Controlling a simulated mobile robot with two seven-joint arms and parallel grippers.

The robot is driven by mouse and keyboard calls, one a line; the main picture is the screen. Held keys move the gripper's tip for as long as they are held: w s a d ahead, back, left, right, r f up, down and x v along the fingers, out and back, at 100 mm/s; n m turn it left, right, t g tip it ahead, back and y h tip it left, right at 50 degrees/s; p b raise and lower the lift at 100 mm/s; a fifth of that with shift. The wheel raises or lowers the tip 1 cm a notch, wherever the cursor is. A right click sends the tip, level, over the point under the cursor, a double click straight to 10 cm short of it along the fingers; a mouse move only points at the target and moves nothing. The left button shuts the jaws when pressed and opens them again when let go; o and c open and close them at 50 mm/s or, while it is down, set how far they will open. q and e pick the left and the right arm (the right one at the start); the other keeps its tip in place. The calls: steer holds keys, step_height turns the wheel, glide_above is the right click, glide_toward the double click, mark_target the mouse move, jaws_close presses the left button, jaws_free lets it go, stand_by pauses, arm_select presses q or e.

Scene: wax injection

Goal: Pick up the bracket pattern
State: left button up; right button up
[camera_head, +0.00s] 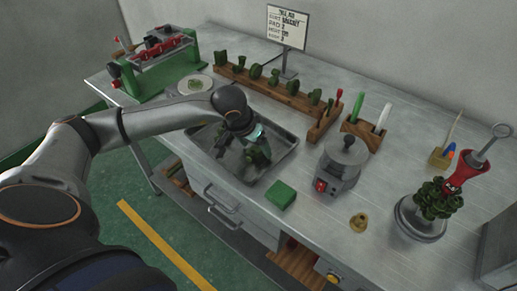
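Several dark green wax patterns stand in a row on a long wooden rack (276,92) at the back of the bench. I cannot tell for sure which one is the bracket pattern. My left gripper (257,158) points down over a shallow metal tray (282,158) in the middle of the bench. Dark green shapes show at its fingers and low in the tray; they are too small and dark to tell pattern from finger. Whether the fingers are open or shut is not clear. My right gripper is out of view.
A green clamp machine (160,66) and a plate (195,84) stand back left. A green block (281,194), a grey pot (342,162) and a brass piece (358,222) are right of the tray. A green pattern cluster (436,200) stands far right. A sign (287,27) stands behind.

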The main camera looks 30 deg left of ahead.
arm_select(q)
jaws_close()
stand_by(0.5)
